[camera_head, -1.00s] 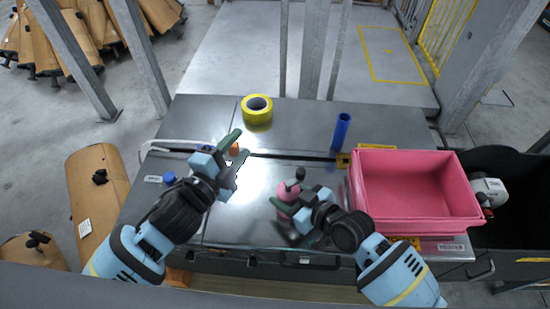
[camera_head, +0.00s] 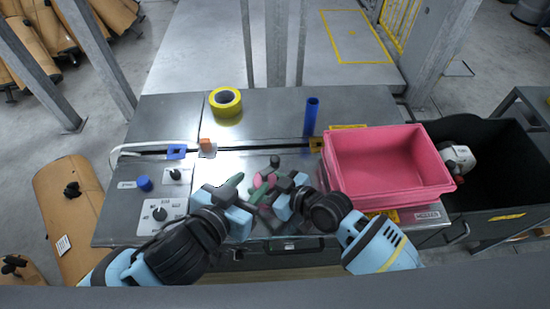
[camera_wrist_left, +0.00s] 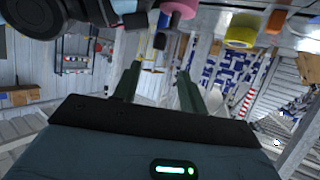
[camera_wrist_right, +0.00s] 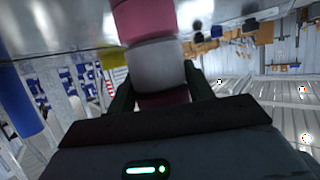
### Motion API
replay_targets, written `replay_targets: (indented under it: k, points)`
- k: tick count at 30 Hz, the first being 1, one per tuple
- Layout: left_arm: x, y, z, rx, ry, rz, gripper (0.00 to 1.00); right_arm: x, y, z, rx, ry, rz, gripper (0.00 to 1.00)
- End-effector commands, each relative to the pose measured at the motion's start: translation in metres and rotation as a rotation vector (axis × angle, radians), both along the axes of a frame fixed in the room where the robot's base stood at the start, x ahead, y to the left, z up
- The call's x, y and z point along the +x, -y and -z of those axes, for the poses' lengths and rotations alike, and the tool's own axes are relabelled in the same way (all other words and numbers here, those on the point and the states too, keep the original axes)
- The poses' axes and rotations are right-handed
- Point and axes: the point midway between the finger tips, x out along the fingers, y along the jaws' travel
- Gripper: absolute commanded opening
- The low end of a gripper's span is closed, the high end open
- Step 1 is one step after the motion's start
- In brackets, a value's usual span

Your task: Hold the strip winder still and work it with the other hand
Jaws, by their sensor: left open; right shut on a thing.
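The strip winder (camera_head: 258,181) is a pink and grey upright body with a dark knob (camera_head: 275,161) at its top. It stands at the front middle of the metal bench, partly hidden by my grippers. My right gripper (camera_head: 281,190) is shut on its body from the right. In the right wrist view the pink and grey cylinder (camera_wrist_right: 157,62) sits between the fingers. My left gripper (camera_head: 245,189) is open just left of the winder. In the left wrist view nothing is between its fingers (camera_wrist_left: 159,80), and the winder's pink part (camera_wrist_left: 180,8) shows at the top edge.
A yellow tape roll (camera_head: 225,101) and a blue cylinder (camera_head: 311,117) stand at the back of the bench. A pink bin (camera_head: 388,160) fills the right side. A control panel with a dial (camera_head: 160,213) and a blue button (camera_head: 144,183) lies at the left. An orange-topped piece (camera_head: 206,146) is behind.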

Motion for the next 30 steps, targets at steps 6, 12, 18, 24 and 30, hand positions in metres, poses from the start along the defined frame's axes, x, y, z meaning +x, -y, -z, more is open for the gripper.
replay_targets:
  k: [6,12,18,24,30]
  points:
    - [-0.001,0.001,0.001,-0.011,-0.013,-0.003,0.42,-0.001,0.0,0.002,-0.002,-0.004,-0.001,0.26]
    - [0.01,0.008,0.006,-0.009,-0.011,-0.003,0.42,-0.001,0.0,0.002,-0.002,-0.004,-0.001,0.26]
    - [0.036,0.024,0.018,-0.009,-0.009,-0.003,0.42,-0.001,0.0,0.002,-0.002,-0.004,-0.001,0.26]
    - [0.061,0.04,0.03,-0.009,-0.009,-0.003,0.42,-0.001,0.0,0.002,-0.002,-0.004,-0.001,0.26]
    - [0.081,0.053,0.04,-0.009,-0.01,-0.003,0.42,-0.001,0.0,0.002,-0.002,-0.004,-0.001,0.26]
